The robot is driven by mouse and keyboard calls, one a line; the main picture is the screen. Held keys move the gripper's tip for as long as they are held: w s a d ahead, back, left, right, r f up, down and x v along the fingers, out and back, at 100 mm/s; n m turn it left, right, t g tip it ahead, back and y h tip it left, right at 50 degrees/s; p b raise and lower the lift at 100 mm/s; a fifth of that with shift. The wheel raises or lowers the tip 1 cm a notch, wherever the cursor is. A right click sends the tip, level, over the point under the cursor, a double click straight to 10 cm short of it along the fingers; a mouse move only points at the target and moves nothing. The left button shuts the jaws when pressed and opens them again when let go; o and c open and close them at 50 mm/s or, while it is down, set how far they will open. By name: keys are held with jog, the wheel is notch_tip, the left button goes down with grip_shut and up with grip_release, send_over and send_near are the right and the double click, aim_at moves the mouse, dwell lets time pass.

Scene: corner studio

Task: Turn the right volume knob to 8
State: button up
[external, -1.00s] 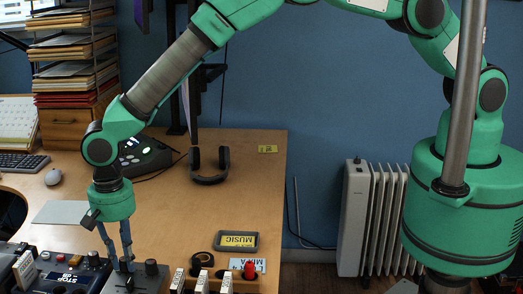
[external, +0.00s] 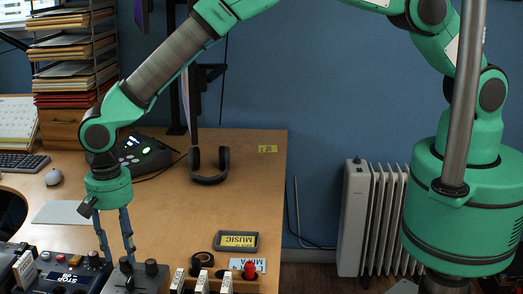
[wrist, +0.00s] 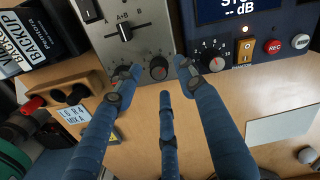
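My gripper (external: 119,257) points down over the mixer at the lower left of the external view. In the external view two dark knobs (external: 126,263) (external: 151,267) stand on the mixer. Another knob on a numbered dial (wrist: 212,56) is right of the fingers in the wrist view. No label marks which is the right volume knob.
A device with a dark display (wrist: 236,8) and a red REC button (wrist: 274,47) adjoins the mixer.

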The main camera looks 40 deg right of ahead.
aim_at(129, 253)
notch_tip(129, 253, up, 9)
jog(key=shift+a+r, duration=0.15)
dwell(0.5)
jog(key=shift+w, duration=0.1)
